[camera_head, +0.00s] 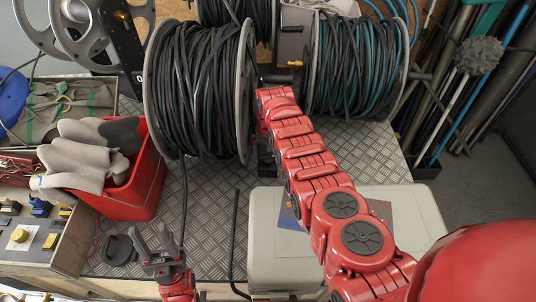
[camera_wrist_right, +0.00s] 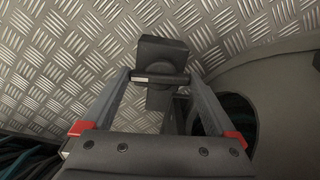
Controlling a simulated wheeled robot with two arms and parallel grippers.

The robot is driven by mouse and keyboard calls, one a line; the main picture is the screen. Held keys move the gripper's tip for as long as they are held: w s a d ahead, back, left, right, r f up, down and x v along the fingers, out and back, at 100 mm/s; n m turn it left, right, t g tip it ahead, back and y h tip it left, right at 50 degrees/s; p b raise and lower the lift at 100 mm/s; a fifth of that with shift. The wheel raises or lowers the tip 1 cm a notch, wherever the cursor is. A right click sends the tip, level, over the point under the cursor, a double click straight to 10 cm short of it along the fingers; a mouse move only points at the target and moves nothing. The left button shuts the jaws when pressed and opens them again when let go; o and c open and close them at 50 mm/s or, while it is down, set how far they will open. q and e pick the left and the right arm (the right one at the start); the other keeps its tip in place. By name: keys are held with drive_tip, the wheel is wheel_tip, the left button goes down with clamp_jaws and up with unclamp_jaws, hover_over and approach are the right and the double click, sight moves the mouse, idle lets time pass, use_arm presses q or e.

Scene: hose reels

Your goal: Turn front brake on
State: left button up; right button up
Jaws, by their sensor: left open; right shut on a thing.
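The large front hose reel (camera_head: 200,90), wound with dark hose, stands left of centre on the checker-plate deck. In the right wrist view, a dark block-shaped handle (camera_wrist_right: 163,52), which looks like the front brake, stands out beside a grey curved reel flange (camera_wrist_right: 275,85). My right gripper (camera_wrist_right: 160,78) is shut on this handle, one finger on each side. In the head view my right arm reaches beside the reel's right flange and hides the gripper and handle. My left gripper (camera_head: 159,240) is open and empty above the deck, low and left of centre.
A second reel (camera_head: 355,65) with dark and teal hose stands to the right. A red bin (camera_head: 140,190) with grey gloves (camera_head: 85,155) is at left. A grey case (camera_head: 265,235) lies under my right arm. Bare deck (camera_head: 215,205) shows between bin and case.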

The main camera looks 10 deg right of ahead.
idle(0.4)
drive_tip(key=o, duration=1)
wheel_tip(320, 180, up, 9)
drive_tip(key=shift+w+f+b, duration=0.1)
drive_tip(key=shift+b, duration=0.75)
wheel_tip(320, 180, up, 7)
drive_tip(key=p, duration=0.4)
hover_over(268, 155)
drive_tip(key=shift+r+p, duration=0.35)
drive_tip(key=shift+r, duration=0.45)
